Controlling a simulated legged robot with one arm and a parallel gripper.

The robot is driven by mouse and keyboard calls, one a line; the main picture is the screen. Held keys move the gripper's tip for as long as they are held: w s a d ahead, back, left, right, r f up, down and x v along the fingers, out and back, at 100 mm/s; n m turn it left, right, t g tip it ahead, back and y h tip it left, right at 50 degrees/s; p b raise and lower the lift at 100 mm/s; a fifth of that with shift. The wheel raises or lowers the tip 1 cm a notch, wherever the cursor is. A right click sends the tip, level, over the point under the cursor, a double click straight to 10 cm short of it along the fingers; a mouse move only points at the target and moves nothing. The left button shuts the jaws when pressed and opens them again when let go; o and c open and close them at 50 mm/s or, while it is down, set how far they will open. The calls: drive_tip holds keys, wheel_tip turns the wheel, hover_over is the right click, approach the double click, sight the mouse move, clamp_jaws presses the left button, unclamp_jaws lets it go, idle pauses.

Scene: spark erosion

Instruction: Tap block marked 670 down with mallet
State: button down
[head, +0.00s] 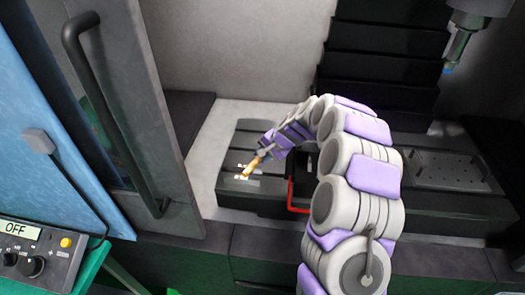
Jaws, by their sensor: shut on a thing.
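My gripper (262,157) is at the end of my purple and grey arm, over the left part of the dark machine table (250,204). It is shut on a small orange-tan tool, which looks like the mallet (251,167), tilted down to the left. The mallet's lower end is close to small pale pieces (240,178) on the table. Whether it touches them cannot be told. The number 670 cannot be read at this size, so I cannot tell which piece is the marked block.
A red handle (291,197) sits just right of the gripper, partly behind my arm. A perforated plate (445,170) lies on the right. A machine head (462,40) hangs at upper right. The grey door with a black handle (110,110) stands open at left, beside a control panel reading OFF (35,248).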

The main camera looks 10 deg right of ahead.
drive_tip(key=shift+r, duration=0.1)
idle(0.3)
wheel_tip(320, 180, up, 9)
drive_tip(key=p, duration=0.6)
